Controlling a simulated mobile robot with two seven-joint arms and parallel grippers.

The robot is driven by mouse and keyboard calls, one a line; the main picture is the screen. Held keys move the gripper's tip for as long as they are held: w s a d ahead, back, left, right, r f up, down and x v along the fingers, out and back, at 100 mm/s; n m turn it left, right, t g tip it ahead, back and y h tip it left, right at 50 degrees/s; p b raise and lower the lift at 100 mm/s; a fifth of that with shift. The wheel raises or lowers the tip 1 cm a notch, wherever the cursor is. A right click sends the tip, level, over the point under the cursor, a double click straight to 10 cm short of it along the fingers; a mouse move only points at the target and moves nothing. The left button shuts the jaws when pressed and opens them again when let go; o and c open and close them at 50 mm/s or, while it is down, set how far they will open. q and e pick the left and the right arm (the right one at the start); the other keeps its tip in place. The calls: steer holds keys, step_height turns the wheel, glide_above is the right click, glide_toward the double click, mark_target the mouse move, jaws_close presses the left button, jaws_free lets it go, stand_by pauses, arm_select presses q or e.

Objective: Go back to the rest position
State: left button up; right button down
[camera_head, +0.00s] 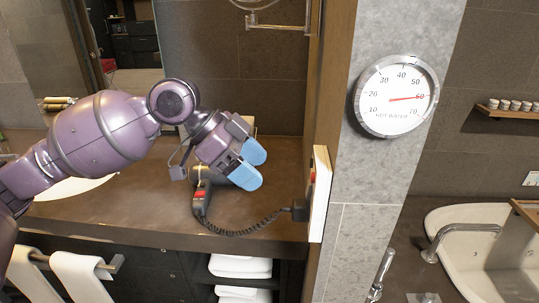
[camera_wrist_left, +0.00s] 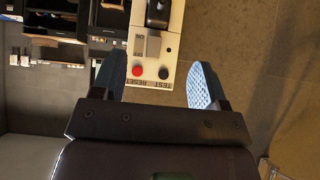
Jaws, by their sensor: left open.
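My left gripper (camera_head: 250,165) is open and empty above the vanity counter, its blue fingertips pointing right toward a white socket panel (camera_head: 320,200) on the side of the wall. In the left wrist view my left gripper (camera_wrist_left: 157,85) has its two fingers apart, with the panel (camera_wrist_left: 146,68) showing between them. This panel carries a grey rocker switch marked ON, a red button, a black button and the words TEST and RESET. The fingers look apart from the panel. A black plug (camera_head: 300,211) sits at the panel in the head view. My right gripper is not in view.
A black coiled cord (camera_head: 238,233) runs from the plug to a dark handle with a red part (camera_head: 201,197) on the counter (camera_head: 140,215), partly behind my gripper. A round gauge (camera_head: 396,96) hangs on the grey pillar. White towels (camera_head: 240,267) lie below.

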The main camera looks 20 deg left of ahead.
arm_select(q)
steer(key=w+a+r+n+t, duration=0.1)
steer(key=w+r+n+t, duration=0.1)
steer(key=w+t, duration=0.7)
steer(key=a+f+n+t+y, duration=0.1)
steer(key=a+f+n+t, duration=0.1)
steer(key=f, duration=0.5)
steer(key=a+f+n+t+y, duration=0.1)
steer(key=a+f+n+t, duration=0.1)
steer(key=f, duration=0.6)
steer(key=s+a+f+n+g+y, duration=0.1)
steer(key=s+f+n+g+y, duration=0.1)
steer(key=s+f, duration=1.1)
steer(key=s+a+f+n+g+y, duration=0.2)
steer(key=s+f+n+y, duration=0.2)
steer(key=s+f, duration=1)
step_height(320, 180, down, 2)
steer(key=shift+a+f+n+y, duration=0.1)
steer(key=shift+a+n+y, duration=0.25)
steer(key=shift+n, duration=0.55)
